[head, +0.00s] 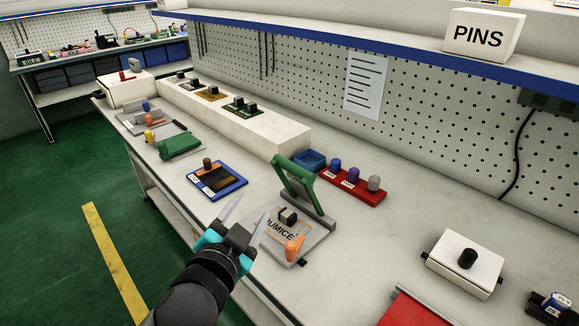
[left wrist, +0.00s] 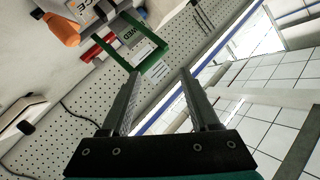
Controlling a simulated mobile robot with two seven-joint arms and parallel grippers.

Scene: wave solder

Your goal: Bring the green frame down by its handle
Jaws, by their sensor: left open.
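The green frame (head: 306,188) stands raised and tilted at the back of a grey fixture (head: 318,236) on the bench. A board with printed letters and a black block (head: 288,217) lies on the fixture, and an orange knob (head: 293,248) stands at its front. My left gripper (head: 248,214) is open and empty, at the fixture's left side and apart from the frame. In the left wrist view, the green frame (left wrist: 157,70) shows just beyond the fingers (left wrist: 158,82), and the orange knob (left wrist: 60,30) is at upper left. My right gripper is out of view.
A blue-rimmed tray (head: 217,181) lies left of the fixture. A red rack (head: 352,190) with several coloured knobs and a blue bin (head: 309,159) stand behind it. A white box with a black knob (head: 466,259) is at right. Bare bench lies between.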

